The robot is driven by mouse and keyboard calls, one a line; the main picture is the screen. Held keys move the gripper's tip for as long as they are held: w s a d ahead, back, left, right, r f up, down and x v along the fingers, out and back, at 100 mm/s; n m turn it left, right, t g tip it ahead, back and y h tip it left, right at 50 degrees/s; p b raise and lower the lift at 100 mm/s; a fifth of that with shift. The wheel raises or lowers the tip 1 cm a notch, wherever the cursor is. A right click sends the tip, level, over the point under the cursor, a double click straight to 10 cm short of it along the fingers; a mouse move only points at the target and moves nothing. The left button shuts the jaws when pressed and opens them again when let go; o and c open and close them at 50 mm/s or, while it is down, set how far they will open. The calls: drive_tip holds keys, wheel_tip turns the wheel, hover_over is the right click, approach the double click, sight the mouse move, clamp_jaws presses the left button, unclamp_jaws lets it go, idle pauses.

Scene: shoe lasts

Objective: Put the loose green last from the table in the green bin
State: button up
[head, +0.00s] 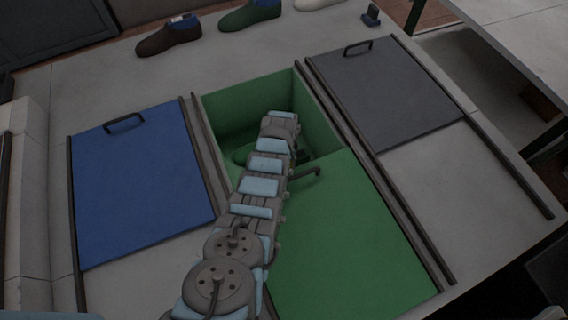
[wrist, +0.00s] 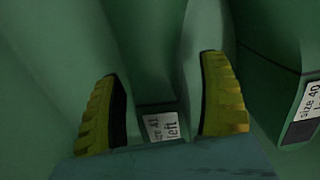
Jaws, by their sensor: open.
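The green bin (head: 222,103) is open at its far part, with its green lid (head: 345,235) covering the near part. My arm reaches over the opening, and my gripper is hidden behind it in the head view. In the wrist view my gripper (wrist: 160,67) is open, its yellow fingers apart on either side of a green last (wrist: 150,45) labelled size 41 left. Another green last (wrist: 275,65), labelled size 40, lies to the right, apart from the fingers. In the head view, part of a green last (head: 242,154) shows inside the bin, left of my arm.
A blue lid (head: 140,185) lies left and a grey lid (head: 388,95) right, both closed. At the table's back edge stand a brown shoe-shaped thing (head: 168,38), a green one with a blue top (head: 248,16) and a white one (head: 318,3). The green lid's handle (head: 305,173) is close to my arm.

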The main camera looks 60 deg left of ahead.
wheel_tip(320, 180, up, 12)
drive_tip(key=p, duration=0.2)
drive_tip(key=shift+f+p, duration=0.25)
drive_tip(key=shift+p, duration=0.1)
drive_tip(key=shift+a, duration=0.1)
drive_tip(key=shift+w, duration=0.1)
idle(0.6)
